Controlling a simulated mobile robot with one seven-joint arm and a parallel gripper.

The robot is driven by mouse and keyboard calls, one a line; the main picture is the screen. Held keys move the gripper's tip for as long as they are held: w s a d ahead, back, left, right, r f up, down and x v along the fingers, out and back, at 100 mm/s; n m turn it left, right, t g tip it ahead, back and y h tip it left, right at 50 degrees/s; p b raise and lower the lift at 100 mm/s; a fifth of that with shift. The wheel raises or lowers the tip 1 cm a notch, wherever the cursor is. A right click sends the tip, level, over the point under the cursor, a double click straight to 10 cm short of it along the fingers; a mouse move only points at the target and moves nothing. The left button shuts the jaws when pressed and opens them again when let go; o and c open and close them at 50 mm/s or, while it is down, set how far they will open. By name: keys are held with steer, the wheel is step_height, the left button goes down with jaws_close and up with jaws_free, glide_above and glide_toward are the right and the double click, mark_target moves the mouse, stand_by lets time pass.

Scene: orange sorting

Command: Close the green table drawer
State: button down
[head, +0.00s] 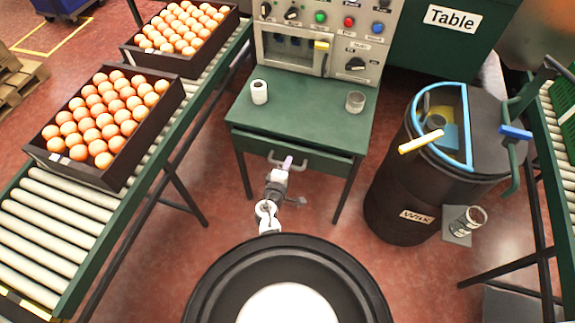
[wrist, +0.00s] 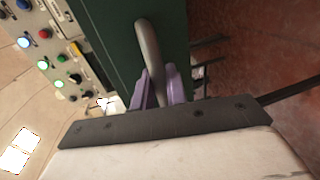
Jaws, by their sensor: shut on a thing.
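The green table (head: 300,115) stands ahead of me, with the green drawer (head: 327,162) below its top. The drawer's front lies close to the table's front edge, and I cannot tell for sure whether any gap is left. A grey bar handle (head: 256,153) is on the drawer front. My gripper (head: 286,162) is at the drawer front, shut on the handle. In the wrist view the curved handle (wrist: 147,42) passes between the purple fingers (wrist: 162,84) of my gripper. The far side of the grip is hidden.
A white cup (head: 259,92) and a clear glass (head: 355,101) stand on the table, before a control panel (head: 330,50). A conveyor with orange crates (head: 165,100) runs at left. A black wax barrel (head: 400,205) stands close at right.

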steer(key=w, duration=0.1)
steer(key=w+d+b, duration=0.1)
steer(key=w, duration=0.1)
steer(key=shift+w+r, duration=0.1)
steer(key=shift+w, duration=0.05)
steer(key=c, duration=1.5)
jaws_free()
